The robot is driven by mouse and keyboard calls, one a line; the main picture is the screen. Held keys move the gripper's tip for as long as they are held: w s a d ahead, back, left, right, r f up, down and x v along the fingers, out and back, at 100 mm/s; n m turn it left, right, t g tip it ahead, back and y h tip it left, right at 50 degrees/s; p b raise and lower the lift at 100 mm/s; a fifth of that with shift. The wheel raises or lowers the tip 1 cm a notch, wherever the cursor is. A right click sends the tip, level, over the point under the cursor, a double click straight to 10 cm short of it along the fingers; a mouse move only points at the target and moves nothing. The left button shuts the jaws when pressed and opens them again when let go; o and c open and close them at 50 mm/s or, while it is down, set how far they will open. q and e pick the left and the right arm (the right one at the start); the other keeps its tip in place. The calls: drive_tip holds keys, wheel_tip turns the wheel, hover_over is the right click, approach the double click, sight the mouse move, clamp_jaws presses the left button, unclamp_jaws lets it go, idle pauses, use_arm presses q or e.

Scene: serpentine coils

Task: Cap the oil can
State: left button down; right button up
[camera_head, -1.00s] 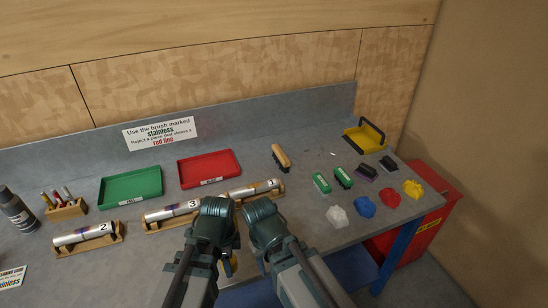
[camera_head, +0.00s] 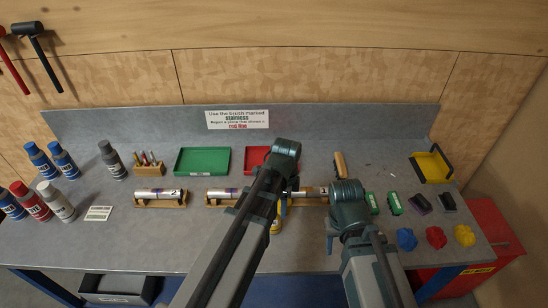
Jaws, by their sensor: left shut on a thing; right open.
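Steel tubes on wooden stands (camera_head: 160,204) lie behind my arms. A green tray (camera_head: 202,161) and red tray (camera_head: 257,158) are farther back. Several bottles (camera_head: 63,160) stand at left. Brushes (camera_head: 395,204) and coloured rags (camera_head: 437,237) lie at right. The front left bench is clear.

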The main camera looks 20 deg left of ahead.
use_arm(q)
drive_tip(key=w+a+r+n+p, duration=0.1)
drive_tip(key=w+a+r+p, duration=0.2)
drive_tip(key=r, duration=0.4)
drive_tip(key=shift+w+a+r+p, duration=0.15)
drive_tip(key=shift+w+a+p, duration=0.25)
drive_tip(key=shift+a+p, duration=0.55)
use_arm(e)
wheel_tip(320, 180, up, 7)
drive_tip(key=shift+r, duration=0.15)
use_arm(q)
drive_tip(key=shift+d, duration=0.15)
drive_tip(key=shift+f+b, duration=2)
drive_tip(key=shift+f, duration=0.15)
use_arm(e)
drive_tip(key=shift+f, duration=2.15)
use_arm(q)
drive_tip(key=shift+f, duration=0.25)
use_arm(e)
drive_tip(key=shift+f, duration=0.25)
use_arm(q)
drive_tip(key=shift+f+b, duration=0.85)
drive_tip(key=shift+b, duration=0.25)
use_arm(e)
drive_tip(key=shift+f, duration=0.8)
use_arm(q)
drive_tip(key=shift+f, duration=0.15)
use_arm(e)
drive_tip(key=shift+f, duration=0.2)
